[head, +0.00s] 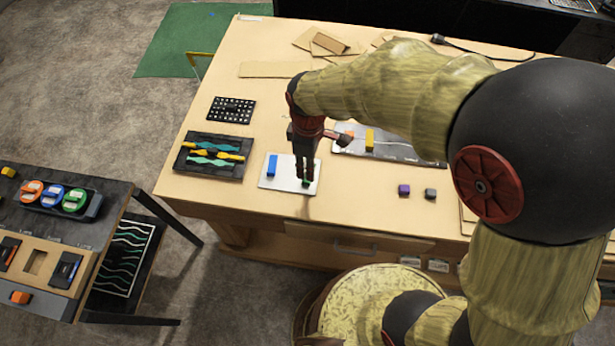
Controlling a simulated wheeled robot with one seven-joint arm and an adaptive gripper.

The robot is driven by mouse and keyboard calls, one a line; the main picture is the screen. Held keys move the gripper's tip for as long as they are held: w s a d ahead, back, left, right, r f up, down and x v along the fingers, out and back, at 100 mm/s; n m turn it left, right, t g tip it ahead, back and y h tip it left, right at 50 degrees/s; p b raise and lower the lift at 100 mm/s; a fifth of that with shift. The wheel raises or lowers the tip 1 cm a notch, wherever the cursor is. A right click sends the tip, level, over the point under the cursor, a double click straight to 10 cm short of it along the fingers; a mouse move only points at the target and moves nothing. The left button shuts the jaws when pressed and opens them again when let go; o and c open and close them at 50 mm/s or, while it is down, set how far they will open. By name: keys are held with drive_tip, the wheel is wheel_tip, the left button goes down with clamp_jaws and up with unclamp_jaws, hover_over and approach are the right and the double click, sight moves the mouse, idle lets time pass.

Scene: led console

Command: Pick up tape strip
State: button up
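My gripper (304,175) points down over a white plate (285,186) near the table's front edge. A small green piece (306,183) shows at its fingertips, mostly hidden by them. I cannot tell whether the fingers touch or hold it. A blue block (272,166) stands on the same plate, left of the gripper. No thing is clearly recognisable as the tape strip; the green piece and the blue block are possible candidates.
A black tray (181,163) with teal and yellow wavy pieces lies left of the plate. A black grid block (231,109) lies behind it. A grey tray with a yellow block (370,140) lies right. Purple (404,190) and dark (430,194) cubes sit front right.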

sight(308, 182)
wheel_tip(308, 182, down, 8)
drive_tip(key=shift+r+b, duration=0.15)
drive_tip(key=shift+b, duration=0.4)
drive_tip(key=c, duration=0.3)
clamp_jaws()
